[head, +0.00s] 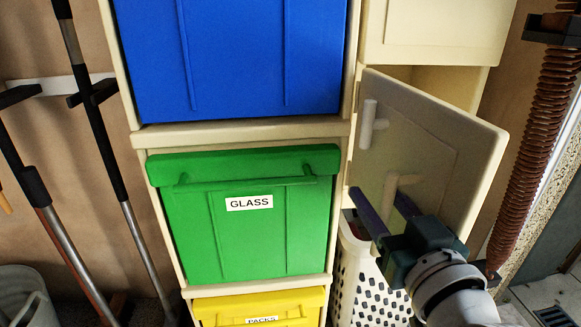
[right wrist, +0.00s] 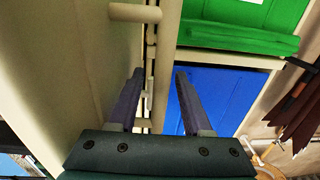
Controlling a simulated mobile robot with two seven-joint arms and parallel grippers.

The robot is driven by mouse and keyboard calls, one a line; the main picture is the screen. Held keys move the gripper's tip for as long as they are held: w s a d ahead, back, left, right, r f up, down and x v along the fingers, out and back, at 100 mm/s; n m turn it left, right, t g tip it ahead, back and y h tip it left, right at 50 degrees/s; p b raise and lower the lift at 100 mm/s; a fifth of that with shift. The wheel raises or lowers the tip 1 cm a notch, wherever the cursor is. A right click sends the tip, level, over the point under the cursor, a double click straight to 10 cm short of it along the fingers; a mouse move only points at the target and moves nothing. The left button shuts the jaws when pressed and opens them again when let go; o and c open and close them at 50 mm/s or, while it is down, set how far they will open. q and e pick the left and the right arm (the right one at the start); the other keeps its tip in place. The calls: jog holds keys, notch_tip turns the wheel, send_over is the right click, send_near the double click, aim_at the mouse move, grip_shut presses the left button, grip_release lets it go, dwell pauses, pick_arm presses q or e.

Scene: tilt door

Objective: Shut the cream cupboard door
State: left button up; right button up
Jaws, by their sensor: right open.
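The cream cupboard door (head: 435,130) stands ajar in the head view, with its left edge by the cabinet frame and its right edge swung outward. Two pale peg-like parts stick out from its face near the left side. My right gripper (head: 379,193) is open and empty, in front of the lower left part of the door, close to the lower peg. I cannot tell whether it touches the door. In the right wrist view the door (right wrist: 60,60) fills the left side, beside the open fingers (right wrist: 159,74). My left gripper is not in view.
A cabinet with blue (head: 235,55), green (head: 250,240) and yellow (head: 262,309) bins stands to the left of the door. A white perforated basket (head: 357,270) is below the door. A ribbed brown hose (head: 540,130) hangs at right. Long-handled tools (head: 100,120) lean at far left.

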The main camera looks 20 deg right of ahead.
jog(key=shift+w+d, duration=0.1)
jog(key=shift+w, duration=0.5)
jog(key=shift+c, duration=0.2)
grip_shut()
dwell(0.9)
